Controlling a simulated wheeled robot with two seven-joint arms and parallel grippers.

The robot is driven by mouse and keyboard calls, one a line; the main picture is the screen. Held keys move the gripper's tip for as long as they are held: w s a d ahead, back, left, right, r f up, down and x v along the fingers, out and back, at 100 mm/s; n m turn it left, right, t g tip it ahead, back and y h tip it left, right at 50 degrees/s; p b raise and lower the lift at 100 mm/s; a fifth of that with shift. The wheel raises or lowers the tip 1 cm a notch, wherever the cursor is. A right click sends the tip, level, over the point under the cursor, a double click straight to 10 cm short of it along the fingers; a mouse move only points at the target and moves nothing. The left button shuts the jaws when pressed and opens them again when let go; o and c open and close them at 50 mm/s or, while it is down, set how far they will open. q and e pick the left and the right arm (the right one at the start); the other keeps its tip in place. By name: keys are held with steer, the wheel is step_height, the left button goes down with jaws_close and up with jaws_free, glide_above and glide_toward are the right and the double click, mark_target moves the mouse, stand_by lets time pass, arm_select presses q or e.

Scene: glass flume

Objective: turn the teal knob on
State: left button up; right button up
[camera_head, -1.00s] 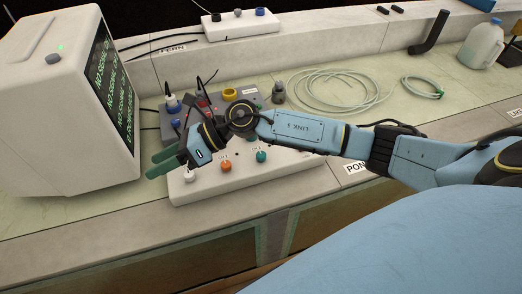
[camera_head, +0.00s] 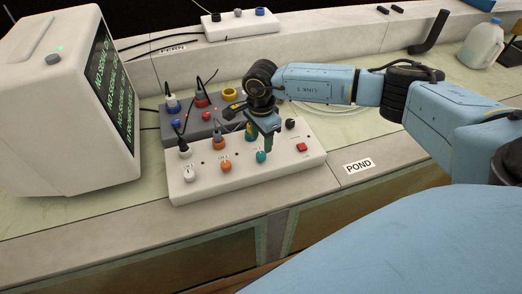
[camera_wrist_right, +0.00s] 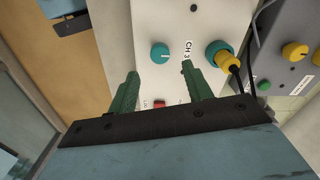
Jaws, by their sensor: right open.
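The teal knob (camera_head: 261,156) is on the front row of the white control box (camera_head: 205,188). In the right wrist view the teal knob (camera_wrist_right: 160,52), with a light pointer mark, lies just beyond the fingertips, beside the label CH 3. My right gripper (camera_head: 262,146) points down over the box. Its green fingers (camera_wrist_right: 160,76) are spread with nothing between them. I cannot tell how high they are above the panel. The left gripper is not in view.
A teal socket with a yellow plug (camera_wrist_right: 222,56) and cable is close right of the knob in the wrist view. A monitor (camera_head: 60,100) stands left.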

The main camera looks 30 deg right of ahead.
mark_target(261, 154)
step_height(261, 154, down, 6)
steer(key=shift+f, duration=0.1)
steer(key=shift+c, duration=0.3)
steer(key=c, duration=0.9)
